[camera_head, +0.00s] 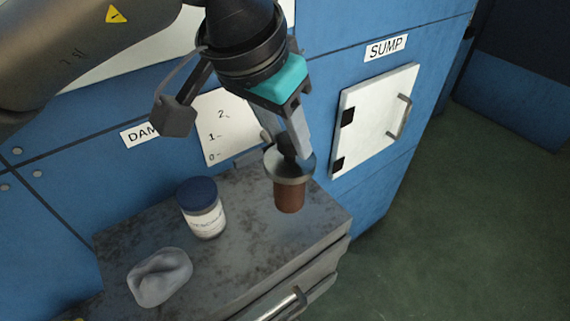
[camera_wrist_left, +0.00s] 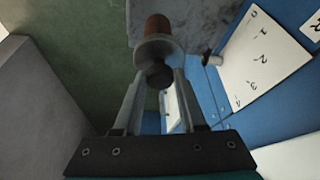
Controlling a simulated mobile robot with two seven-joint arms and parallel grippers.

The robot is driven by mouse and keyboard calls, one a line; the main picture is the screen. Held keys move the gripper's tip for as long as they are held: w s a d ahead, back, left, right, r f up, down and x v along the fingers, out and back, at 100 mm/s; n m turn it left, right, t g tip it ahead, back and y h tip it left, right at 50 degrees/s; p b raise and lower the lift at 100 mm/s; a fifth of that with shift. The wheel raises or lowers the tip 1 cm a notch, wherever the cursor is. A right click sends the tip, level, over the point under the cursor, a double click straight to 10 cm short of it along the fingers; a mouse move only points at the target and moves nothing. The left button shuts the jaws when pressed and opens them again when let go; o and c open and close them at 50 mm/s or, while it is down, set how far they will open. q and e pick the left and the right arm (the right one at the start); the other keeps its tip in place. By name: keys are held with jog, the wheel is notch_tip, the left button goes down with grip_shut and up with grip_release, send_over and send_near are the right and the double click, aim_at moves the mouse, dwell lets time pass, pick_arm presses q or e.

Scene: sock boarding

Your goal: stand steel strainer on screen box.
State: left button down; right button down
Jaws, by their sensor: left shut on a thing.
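The steel strainer (camera_head: 289,191) has a grey round flange, a dark knob on top and a brown cylindrical body below. My left gripper (camera_head: 295,147) is shut on its knob from above. The strainer hangs upright or nearly so over the right part of the screen box (camera_head: 245,252), a grey block with a mottled top. I cannot tell whether its base touches the top. In the left wrist view the strainer (camera_wrist_left: 158,45) shows flange and brown body beyond the fingertips of my left gripper (camera_wrist_left: 157,84). My right gripper is not in view.
A jar with a blue lid (camera_head: 203,208) stands left of the strainer on the box top. A crumpled grey cloth-like lump (camera_head: 160,277) lies at the front left. A blue panel (camera_head: 65,190) rises behind; a white hatch (camera_head: 372,118) with a handle is at the right.

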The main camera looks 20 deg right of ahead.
aim_at(285, 162)
pick_arm(q)
jog(key=shift+f, duration=2.7)
jog(key=shift+f+b, duration=0.2)
jog(key=shift+b, duration=0.2)
jog(key=shift+c, duration=2.4)
grip_release()
jog(key=shift+r, duration=0.15)
jog(key=shift+r+p, duration=0.2)
jog(key=shift+p, duration=0.25)
jog(key=v, duration=1.1)
jog(key=shift+a+r, duration=0.15)
jog(key=shift+r, duration=0.15)
jog(key=shift+s, duration=0.1)
